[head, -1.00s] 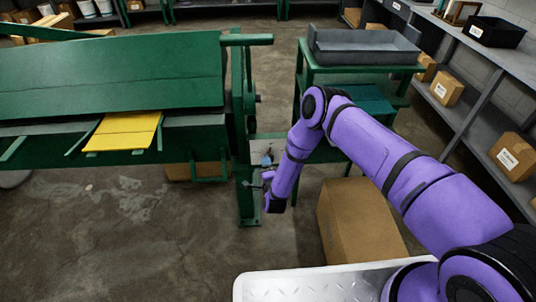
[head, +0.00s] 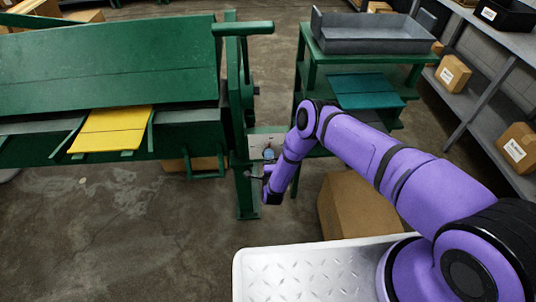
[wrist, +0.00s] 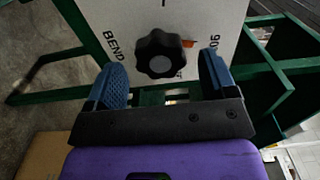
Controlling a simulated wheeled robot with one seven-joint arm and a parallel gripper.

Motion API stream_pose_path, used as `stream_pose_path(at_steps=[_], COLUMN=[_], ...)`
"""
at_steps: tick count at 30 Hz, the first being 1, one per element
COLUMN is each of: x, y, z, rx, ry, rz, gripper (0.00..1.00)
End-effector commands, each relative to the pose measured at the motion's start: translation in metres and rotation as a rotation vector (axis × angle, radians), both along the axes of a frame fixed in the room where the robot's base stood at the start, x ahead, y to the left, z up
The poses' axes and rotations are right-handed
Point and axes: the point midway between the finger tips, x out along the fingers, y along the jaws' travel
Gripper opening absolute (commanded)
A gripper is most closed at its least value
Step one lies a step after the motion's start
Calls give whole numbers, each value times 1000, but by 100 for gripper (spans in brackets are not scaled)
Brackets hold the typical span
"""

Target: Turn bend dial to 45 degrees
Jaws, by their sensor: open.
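The bend dial (wrist: 158,54) is a black lobed knob with a grey centre on a pale panel (wrist: 185,15). The panel reads "BEND" to the left of the knob and what looks like "90" to the right. A small orange mark shows at the knob's right edge; I cannot read its angle. My gripper (wrist: 162,68) is open, with one blue finger on each side of the knob and visible gaps. Contact cannot be seen. In the head view the panel (head: 258,141) is on the green machine's post, with my gripper (head: 268,155) close in front; the knob is hardly visible.
The green bending machine (head: 110,55) holds a yellow sheet (head: 112,130). A green cart (head: 370,58) with a grey tray (head: 370,35) stands right of it. A cardboard box (head: 355,205) stands on the floor beneath my arm. Open floor lies left of it.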

Motion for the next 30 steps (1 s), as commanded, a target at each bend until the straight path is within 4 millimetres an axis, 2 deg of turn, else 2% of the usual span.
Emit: stream_pose_path(at_steps=[3,7,18,19,25,30], x=[16,28,33,33,33,33], y=[0,0,0,0,0,0], z=[0,0,0,0,0,0], rx=[0,0,0,0,0,-4], ry=[-1,0,1,1,1,0], rz=[0,0,0,0,0,0], gripper=[78,78,78,76,30,30])
